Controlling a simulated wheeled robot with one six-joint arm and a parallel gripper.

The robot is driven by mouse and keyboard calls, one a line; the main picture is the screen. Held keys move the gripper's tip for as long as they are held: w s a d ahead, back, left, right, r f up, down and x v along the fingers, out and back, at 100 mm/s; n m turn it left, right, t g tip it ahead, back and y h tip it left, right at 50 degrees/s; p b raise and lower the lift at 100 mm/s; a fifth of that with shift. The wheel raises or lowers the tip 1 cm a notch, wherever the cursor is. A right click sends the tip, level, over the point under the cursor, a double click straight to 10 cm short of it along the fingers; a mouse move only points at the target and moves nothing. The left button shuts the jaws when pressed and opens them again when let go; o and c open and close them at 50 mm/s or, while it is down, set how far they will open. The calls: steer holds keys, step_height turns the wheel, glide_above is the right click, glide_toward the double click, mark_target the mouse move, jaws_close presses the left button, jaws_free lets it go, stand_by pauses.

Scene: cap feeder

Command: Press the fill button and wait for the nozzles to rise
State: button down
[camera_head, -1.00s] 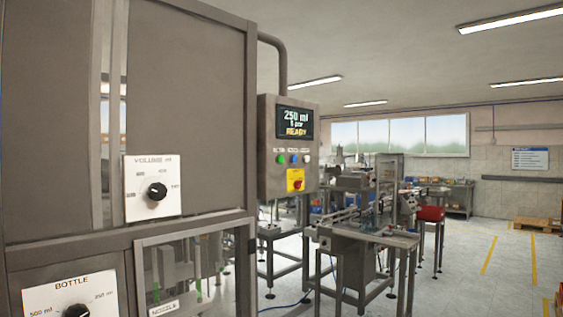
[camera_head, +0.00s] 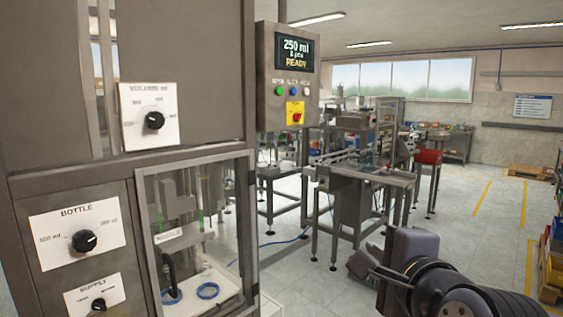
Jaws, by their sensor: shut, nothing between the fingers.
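The control box (camera_head: 264,70) hangs beside the machine, with a lit display (camera_head: 296,50) reading 250 ml and READY. Below it are a green button (camera_head: 280,91), a blue button (camera_head: 294,91) and a white button (camera_head: 306,91); their labels are too small to read, so I cannot tell which is fill. A red knob on a yellow plate (camera_head: 295,113) sits lower. My gripper (camera_head: 378,271) is shut and empty at lower right, well away from the buttons.
The machine front carries volume (camera_head: 153,121), bottle (camera_head: 84,241) and supply (camera_head: 99,303) dials. A metal table (camera_head: 365,175) and conveyor stand behind. Open floor (camera_head: 460,215) lies at right, with shelves of bins (camera_head: 550,250) at the far edge.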

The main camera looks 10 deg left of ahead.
steer(key=s+r+m+t+y+b, duration=0.1)
steer(key=s+r+m+t, duration=0.3)
steer(key=r+m, duration=1.5)
step_height(320, 180, up, 5)
steer(key=t+b, duration=0.1)
steer(key=t, duration=0.3)
steer(key=shift+s+f+y, duration=0.15)
steer(key=shift+s+y, duration=0.05)
steer(key=shift+y, duration=0.2)
